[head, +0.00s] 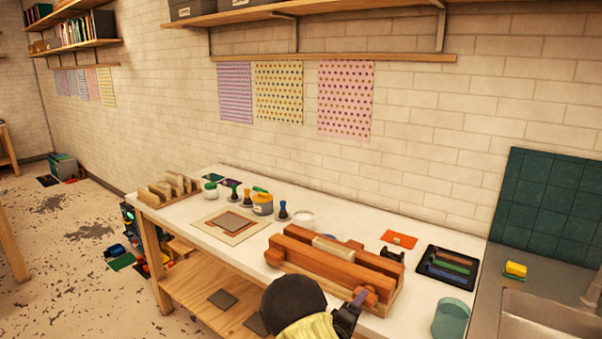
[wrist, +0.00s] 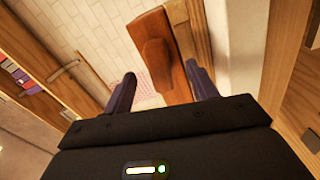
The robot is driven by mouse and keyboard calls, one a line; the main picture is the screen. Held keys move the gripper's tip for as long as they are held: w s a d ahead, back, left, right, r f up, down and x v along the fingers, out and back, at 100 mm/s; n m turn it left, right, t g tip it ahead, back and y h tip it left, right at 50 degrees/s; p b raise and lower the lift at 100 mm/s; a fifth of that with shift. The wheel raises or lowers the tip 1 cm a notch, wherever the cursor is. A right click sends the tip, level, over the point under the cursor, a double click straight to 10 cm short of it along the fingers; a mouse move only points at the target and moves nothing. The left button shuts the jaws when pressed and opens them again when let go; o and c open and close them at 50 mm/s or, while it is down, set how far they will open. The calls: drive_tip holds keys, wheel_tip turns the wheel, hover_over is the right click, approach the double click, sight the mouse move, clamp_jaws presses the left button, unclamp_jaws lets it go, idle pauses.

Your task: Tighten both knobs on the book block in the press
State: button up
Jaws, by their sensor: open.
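The press (head: 318,262) is made of reddish-brown wooden beams and lies on the white worktop. The pale book block (head: 338,248) sits between its beams. One round wooden knob (head: 273,257) shows at the left end of the front beam. The other knob (head: 370,298) shows at the right end, beside my gripper (head: 358,300). In the wrist view, my gripper (wrist: 160,84) is open, with its purple fingers spread. A wooden knob (wrist: 156,62) on the beam stands between the fingertips in that view, with gaps on both sides. I cannot tell how tight either knob is.
A black tray (head: 447,268) with coloured strips and a green cup (head: 451,318) stand right of the press. An orange card (head: 398,240) lies behind it. Left are a board (head: 229,227), jars and brushes. A sink (head: 545,318) is at far right.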

drive_tip(key=shift+x, duration=1.1)
clamp_jaws()
drive_tip(key=shift+f+m+b, duration=0.15)
drive_tip(key=shift+m+b, duration=0.15)
drive_tip(key=shift+b, duration=0.15)
drive_tip(key=shift+m+b, duration=0.45)
drive_tip(key=shift+m, duration=0.25)
unclamp_jaws()
